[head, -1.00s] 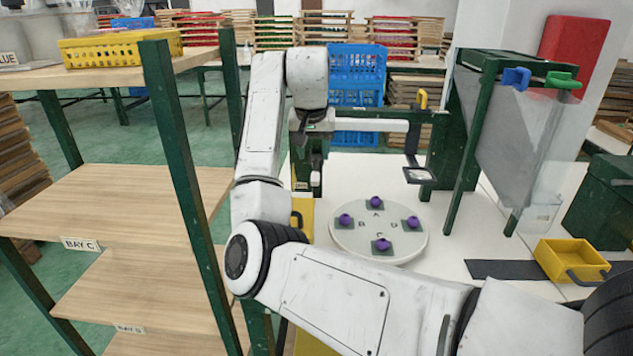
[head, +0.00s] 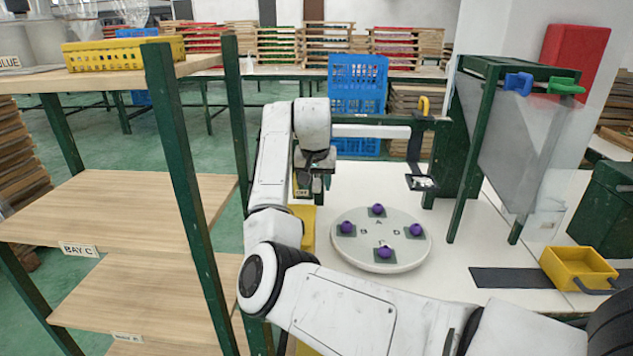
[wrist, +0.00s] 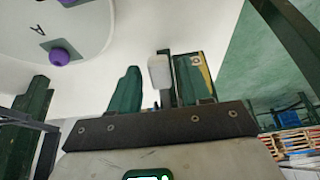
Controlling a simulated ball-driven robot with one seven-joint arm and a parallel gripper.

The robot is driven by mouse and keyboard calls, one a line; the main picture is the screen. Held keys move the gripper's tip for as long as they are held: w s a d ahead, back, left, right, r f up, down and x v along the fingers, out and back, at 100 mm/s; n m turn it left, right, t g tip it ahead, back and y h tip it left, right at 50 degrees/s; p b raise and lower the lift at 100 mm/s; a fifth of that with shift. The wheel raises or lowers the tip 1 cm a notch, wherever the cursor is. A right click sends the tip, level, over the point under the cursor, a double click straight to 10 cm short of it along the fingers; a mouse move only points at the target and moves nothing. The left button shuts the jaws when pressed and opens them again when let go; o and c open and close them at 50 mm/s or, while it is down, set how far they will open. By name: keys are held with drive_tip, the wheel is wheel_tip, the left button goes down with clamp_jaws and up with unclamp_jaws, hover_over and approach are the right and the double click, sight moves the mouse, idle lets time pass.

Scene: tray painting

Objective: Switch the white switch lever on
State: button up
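The white switch lever (wrist: 159,72) stands upright in the wrist view, in front of a dark post. It appears between the two dark green fingers of my gripper (wrist: 160,88), which are apart, with no clear contact on the lever. In the head view my gripper (head: 315,180) points down at the left end of the white table, by the OFF label (head: 301,193). There the lever is mostly hidden by my gripper, and its exact position is hard to tell.
A round white turntable (head: 345,250) with purple knobs sits to the right of my gripper. A white bar (head: 370,131) and a small black frame (head: 421,183) stand behind it. A green shelf post (head: 190,190) rises on the left; a yellow bin (head: 578,270) sits at right.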

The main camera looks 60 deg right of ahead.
clamp_jaws()
